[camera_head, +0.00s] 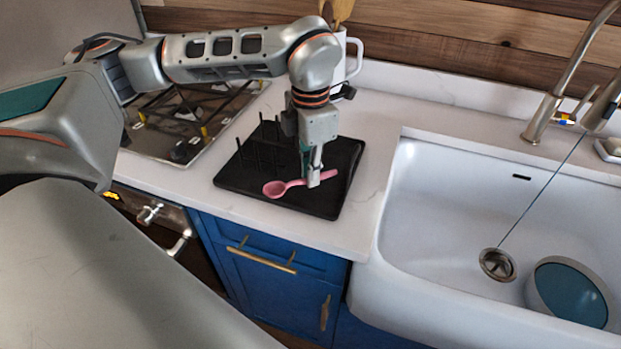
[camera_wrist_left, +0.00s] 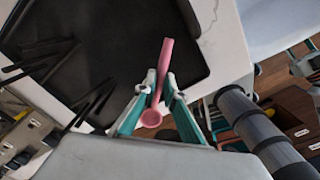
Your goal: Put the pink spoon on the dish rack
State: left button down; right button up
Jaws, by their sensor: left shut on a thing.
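The pink spoon (camera_head: 276,189) is over the front part of the black dish rack (camera_head: 325,207) in the head view, its bowl to the left and its handle to the right. My left gripper (camera_head: 314,182) points down over the rack and is shut on the spoon's handle. In the left wrist view the pink spoon (camera_wrist_left: 166,60) lies between the fingertips of my left gripper (camera_wrist_left: 161,90), with the black rack (camera_wrist_left: 120,40) beneath. I cannot tell whether the spoon touches the rack. My right gripper is not in view.
The rack's upright black prongs (camera_head: 262,150) stand left of the gripper. A stove top (camera_head: 185,118) lies to the left, and a white sink (camera_head: 440,200) with a blue round dish (camera_head: 570,290) to the right. A white mug (camera_head: 349,60) holding wooden utensils stands behind.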

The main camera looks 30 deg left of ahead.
pick_arm(q)
jog(key=shift+f, duration=1.2)
jog(key=shift+f, duration=0.15)
jog(key=c, duration=2.1)
grip_release()
notch_tip(320, 180, up, 12)
jog(key=shift+r, duration=0.2)
